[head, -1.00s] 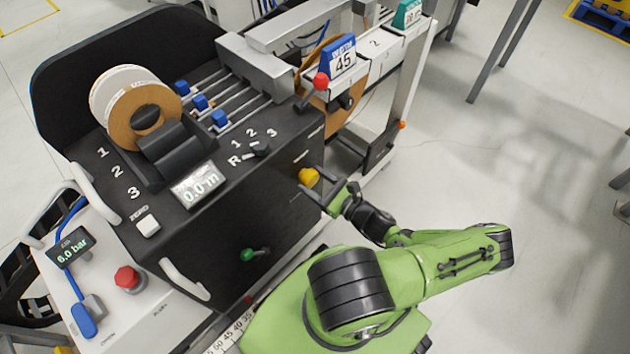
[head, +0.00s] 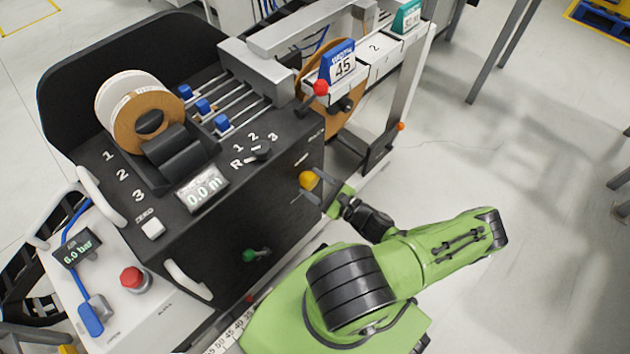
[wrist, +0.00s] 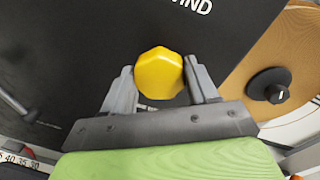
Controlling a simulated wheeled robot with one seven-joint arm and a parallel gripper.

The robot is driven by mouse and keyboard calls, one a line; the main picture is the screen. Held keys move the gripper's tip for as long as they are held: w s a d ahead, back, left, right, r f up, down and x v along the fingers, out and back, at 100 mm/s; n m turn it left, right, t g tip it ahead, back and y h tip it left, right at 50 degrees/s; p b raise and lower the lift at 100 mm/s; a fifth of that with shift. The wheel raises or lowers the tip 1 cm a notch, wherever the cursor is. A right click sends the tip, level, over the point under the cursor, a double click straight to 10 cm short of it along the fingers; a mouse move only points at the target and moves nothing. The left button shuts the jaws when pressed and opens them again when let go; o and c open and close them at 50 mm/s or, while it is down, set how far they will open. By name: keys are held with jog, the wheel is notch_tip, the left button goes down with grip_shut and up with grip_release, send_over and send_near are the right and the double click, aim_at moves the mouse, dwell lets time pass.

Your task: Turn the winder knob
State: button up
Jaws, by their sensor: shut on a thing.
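The yellow winder knob (head: 308,180) is on the right part of the black machine's front panel. In the wrist view the faceted yellow knob (wrist: 159,73) sits between my two grey fingers, with part of the word "WIND" on the panel above it. My gripper (head: 318,188) is at the knob, and its fingers (wrist: 162,84) are shut on the knob's two sides. The knob's lower edge is close to the gripper's crossbar.
A green-handled lever (head: 255,256) is on the same panel, lower left. A red-knobbed lever (head: 320,88) stands above. A selector (head: 262,153) and a display reading 0.0 m (head: 202,188) are on top. The floor to the right (head: 500,170) is clear.

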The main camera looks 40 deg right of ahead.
jog(key=shift+n+p, duration=0.45)
jog(key=shift+n, duration=0.75)
jog(key=shift+a, duration=0.1)
jog(key=o, duration=1.1)
jog(key=shift+c, duration=0.2)
jog(key=s+d+p, duration=0.1)
jog(key=s+p, duration=0.1)
jog(key=s, duration=1.3)
jog(key=shift+s+d+r, duration=0.25)
jog(key=shift+s+r, duration=0.05)
jog(key=shift+s, duration=0.1)
